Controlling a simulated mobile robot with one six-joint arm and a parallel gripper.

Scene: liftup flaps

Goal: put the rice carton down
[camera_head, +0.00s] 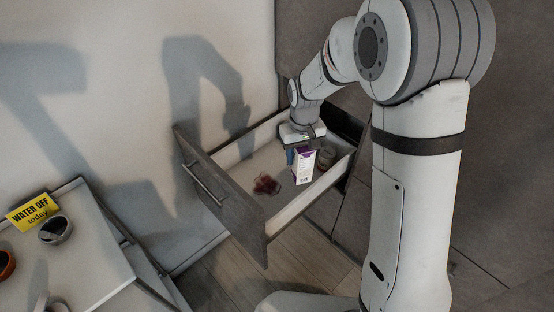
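The rice carton (304,166) is a small white box with a purple top. It is upright inside or just above the open drawer (298,201), toward its back right. My gripper (302,146) is right above the carton, pointing down. The fingers are small and mostly hidden by the carton and the gripper body, so I cannot tell if they are closed on it. I cannot tell whether the carton's base touches the drawer floor. A bluish item shows just left of the carton.
A dark red stain or item (266,184) lies on the drawer floor, left of the carton. A round jar-like thing (326,157) stands to its right. The drawer front (218,190) has a bar handle. At left, a table holds bowls and a yellow "WATER OFF today" sign (33,211).

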